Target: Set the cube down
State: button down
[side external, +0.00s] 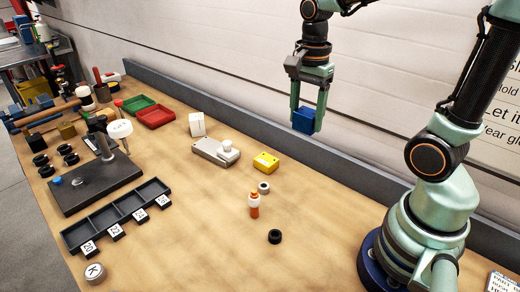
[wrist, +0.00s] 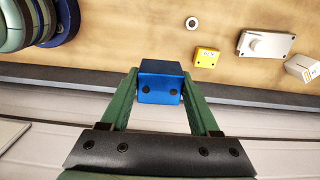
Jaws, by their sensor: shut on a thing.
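A blue cube (side external: 304,120) is between the fingers of my gripper (side external: 306,122) in the side external view. My gripper is shut on it and holds it in the air, near the dark rail at the table's back edge. In the wrist view the cube (wrist: 160,82) sits between the two green fingertips (wrist: 160,92), with two dark dots on its near face. The wooden table (side external: 190,220) lies below.
A yellow block (side external: 266,162), a grey device with a white knob (side external: 215,151), a white block (side external: 197,124), a ring (side external: 263,187), an orange-and-white bottle (side external: 254,205) and a black ring (side external: 275,237) stand on the table. The black divided tray (side external: 117,215) is at left. The front middle is clear.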

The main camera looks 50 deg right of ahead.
jog(key=w+a+r, duration=0.1)
jog(key=w+a, duration=0.5)
jog(key=w, duration=0.3)
send_over(221, 193)
jog(key=f, duration=0.1)
notch_tip(221, 193, down, 20)
jog(key=shift+r, duration=0.1)
jog(key=shift+c, duration=0.6)
grip_release()
jog(key=shift+f, duration=0.2)
